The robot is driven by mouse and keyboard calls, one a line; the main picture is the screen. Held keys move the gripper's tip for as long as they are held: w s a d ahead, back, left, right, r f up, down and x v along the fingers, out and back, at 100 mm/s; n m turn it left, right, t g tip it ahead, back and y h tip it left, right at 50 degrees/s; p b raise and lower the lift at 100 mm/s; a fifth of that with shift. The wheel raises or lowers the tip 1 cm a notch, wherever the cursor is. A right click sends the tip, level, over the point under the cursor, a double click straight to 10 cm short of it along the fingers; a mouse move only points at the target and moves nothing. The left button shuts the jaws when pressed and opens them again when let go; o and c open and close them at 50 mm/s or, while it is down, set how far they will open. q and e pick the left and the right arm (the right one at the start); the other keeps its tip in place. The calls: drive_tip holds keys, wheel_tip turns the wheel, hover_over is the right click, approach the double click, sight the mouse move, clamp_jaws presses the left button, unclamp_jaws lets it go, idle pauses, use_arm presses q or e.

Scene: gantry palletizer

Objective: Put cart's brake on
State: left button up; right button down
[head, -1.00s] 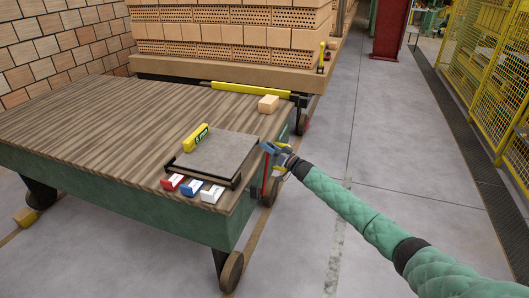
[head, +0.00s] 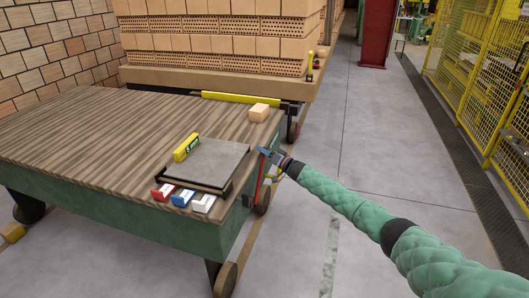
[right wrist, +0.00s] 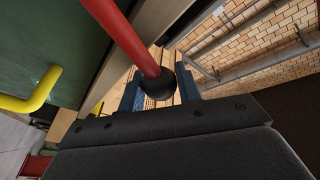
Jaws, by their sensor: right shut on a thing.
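A red lever (right wrist: 128,40) with a round black knob (right wrist: 158,86) runs down into the right wrist view, beside the green side panel (right wrist: 30,40). My right gripper (right wrist: 160,92) has its two blue fingers on either side of the knob and is shut on it. In the head view, my right gripper (head: 265,154) is at the right edge of the wood-topped green cart (head: 80,130), which stands on wheels. Part of the red lever (head: 258,188) shows below the gripper there. The knob is hidden in the head view. My left gripper is not in view.
A grey plate (head: 215,160), a yellow block (head: 186,147), small red, blue and white blocks and a brick (head: 259,112) lie on the cart top. A yellow handle (right wrist: 35,95) is near the lever. Brick stacks (head: 220,45) stand behind. Floor at right is clear to the yellow fence.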

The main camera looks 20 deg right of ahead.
drive_tip(key=c, duration=1.4)
unclamp_jaws()
drive_tip(key=shift+w+d, duration=0.1)
drive_tip(key=shift+d, duration=0.15)
drive_tip(key=o, duration=0.4)
drive_tip(key=shift+w+f, duration=0.1)
drive_tip(key=shift+f, duration=0.1)
drive_tip(key=shift+a+r, duration=0.15)
drive_tip(key=shift+s+a+r, duration=0.15)
drive_tip(key=shift+s+a, duration=0.15)
drive_tip(key=shift+s, duration=0.25)
drive_tip(key=s+a+n+g+y+b, duration=0.1)
drive_tip(key=s+a+n+y+b, duration=0.2)
drive_tip(key=s+a+n, duration=0.4)
drive_tip(key=s+a+n+g+y+b, duration=0.1)
drive_tip(key=s+a+n+y+b, duration=0.25)
drive_tip(key=s+n, duration=0.45)
drive_tip(key=s+d+f+m, duration=0.2)
drive_tip(key=s+d+f, duration=0.1)
drive_tip(key=s+d, duration=0.3)
drive_tip(key=shift+s+a+f+m+t+h+p, duration=0.4)
drive_tip(key=shift+s+a+f+m+h, duration=0.6)
drive_tip(key=shift+h, duration=1.3)
drive_tip(key=shift+s+a+f+m+t+h+p, duration=0.4)
drive_tip(key=shift+s+f+m+h, duration=0.75)
drive_tip(key=shift+f+m+h, duration=0.8)
drive_tip(key=shift+s+a+f+m+t+h+p, duration=0.4)
drive_tip(key=shift+s+a+f+m+h, duration=0.55)
drive_tip(key=shift+h, duration=1.65)
